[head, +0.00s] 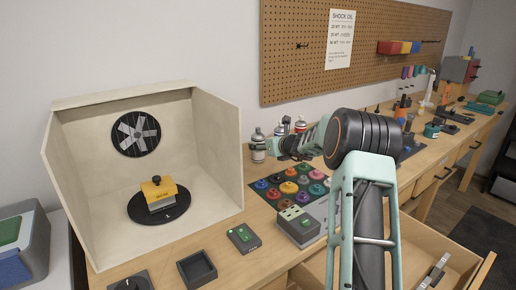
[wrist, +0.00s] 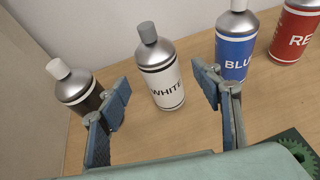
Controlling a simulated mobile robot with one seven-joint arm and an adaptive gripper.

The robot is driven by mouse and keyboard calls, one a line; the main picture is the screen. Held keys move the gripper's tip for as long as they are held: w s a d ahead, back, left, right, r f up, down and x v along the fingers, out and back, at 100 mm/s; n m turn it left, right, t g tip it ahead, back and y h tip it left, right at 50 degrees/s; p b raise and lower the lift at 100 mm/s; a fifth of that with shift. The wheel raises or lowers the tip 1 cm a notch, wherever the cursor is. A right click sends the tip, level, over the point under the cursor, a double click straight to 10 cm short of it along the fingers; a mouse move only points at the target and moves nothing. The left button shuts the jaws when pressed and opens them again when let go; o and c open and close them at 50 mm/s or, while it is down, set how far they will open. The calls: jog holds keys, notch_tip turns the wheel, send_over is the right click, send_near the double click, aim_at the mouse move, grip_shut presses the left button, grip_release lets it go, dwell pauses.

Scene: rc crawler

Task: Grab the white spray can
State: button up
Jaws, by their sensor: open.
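The white spray can (wrist: 163,82) stands upright on the bench in the wrist view, silver with a grey cap and a white label reading "WHITE". My gripper (wrist: 163,88) is open, with one finger to the left of this can and one to the right. Neither finger appears to touch it, and a gap shows on each side. How far the can sits between the fingers is hard to tell. In the head view my gripper (head: 272,146) is at the row of cans by the wall and partly hides them, so labels there are unreadable.
A black-labelled can (wrist: 76,86) stands left of the white one; blue (wrist: 236,45) and red (wrist: 296,32) cans stand to its right. A green gear (wrist: 296,153) lies at lower right. A beige booth (head: 215,150) and a mat with colourful wheels (head: 262,184) are nearby.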

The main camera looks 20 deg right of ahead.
aim_at(260, 162)
jog(key=shift+p+x, duration=0.45)
jog(key=shift+x, duration=1.55)
jog(key=shift+s+f, duration=0.1)
jog(key=shift+c, duration=0.5)
jog(key=c, duration=1.3)
